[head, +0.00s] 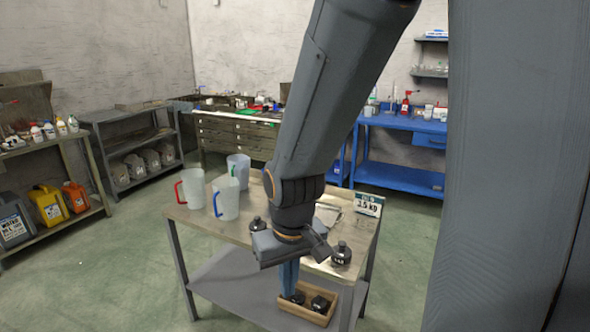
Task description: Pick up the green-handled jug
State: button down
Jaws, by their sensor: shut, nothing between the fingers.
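The green-handled jug (243,165) is a translucent pale jug standing upright at the back of the table. Its green handle shows just above the blue-handled jug (228,202), which stands in front and hides its lower part. A red-handled jug (194,187) stands to the left. My gripper (289,288) points down near the table's front edge, to the right of and nearer than the jugs. Its blue fingers are shut and empty, apart from all three jugs.
The jugs stand on a small table (204,225) with a lower shelf. Black weights (341,254) (257,225) stand near my gripper. A wooden tray (331,321) with black weights lies below it. A sign (369,205) reads 3.5 kg. Floor is clear left of the table.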

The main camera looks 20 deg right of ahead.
aim_at(238, 165)
jog(key=u, duration=0.25)
jog(key=k, duration=1)
jog(key=u, duration=1.05)
jog(key=i, duration=1.95)
jog(key=z, duration=0.45)
jog(key=i, duration=1)
jog(key=z, duration=1.7)
jog(key=i, duration=0.8)
jog(key=z, duration=0.8)
jog(key=i, duration=0.55)
